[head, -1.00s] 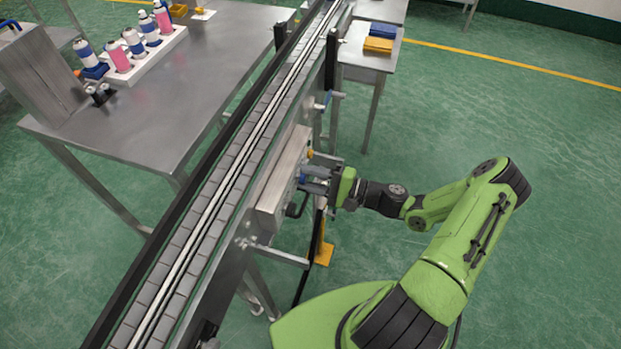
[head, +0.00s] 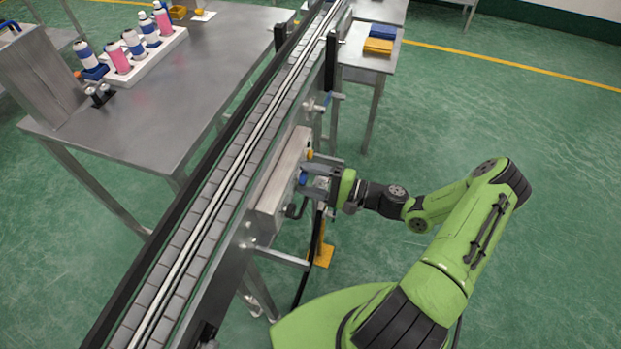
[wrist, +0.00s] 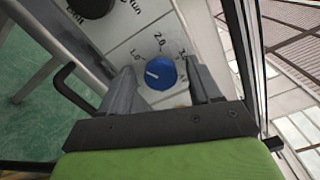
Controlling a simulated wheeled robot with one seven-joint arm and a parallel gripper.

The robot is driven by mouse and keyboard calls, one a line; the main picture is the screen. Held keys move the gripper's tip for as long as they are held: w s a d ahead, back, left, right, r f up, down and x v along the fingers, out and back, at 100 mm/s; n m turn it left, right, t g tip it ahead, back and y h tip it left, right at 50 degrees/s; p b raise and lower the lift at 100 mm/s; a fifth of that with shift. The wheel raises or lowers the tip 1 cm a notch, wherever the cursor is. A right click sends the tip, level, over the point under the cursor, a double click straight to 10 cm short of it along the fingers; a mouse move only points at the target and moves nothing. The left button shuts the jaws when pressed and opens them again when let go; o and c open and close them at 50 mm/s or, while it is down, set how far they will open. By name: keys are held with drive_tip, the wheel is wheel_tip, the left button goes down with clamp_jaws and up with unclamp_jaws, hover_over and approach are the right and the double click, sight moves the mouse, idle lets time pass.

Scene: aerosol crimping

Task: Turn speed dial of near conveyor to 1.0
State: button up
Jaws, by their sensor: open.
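The blue speed dial (wrist: 160,73) sits on a light control panel face marked 1.0, 2.0 and 3.0 in the wrist view. Its white pointer line points left, close to the 1.0 mark. In the head view the dial (head: 303,179) is a small blue spot on the near conveyor's control box (head: 284,180). My gripper (head: 309,180) is open at the box, with one finger on each side of the dial. Gaps show between the dial and both fingers in the wrist view.
A black knob (wrist: 90,6) with a "Run" label is on the same panel, and a dark curved handle (wrist: 72,88) stands left of the fingers. The conveyor belt (head: 215,200) runs behind the box. A steel table (head: 190,90) stands beyond it. Green floor is clear at right.

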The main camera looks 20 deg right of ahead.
drive_tip(key=v, duration=1.5)
drive_tip(key=shift+s+d+p, duration=0.25)
drive_tip(key=shift+d+p, duration=0.05)
drive_tip(key=shift+d, duration=0.05)
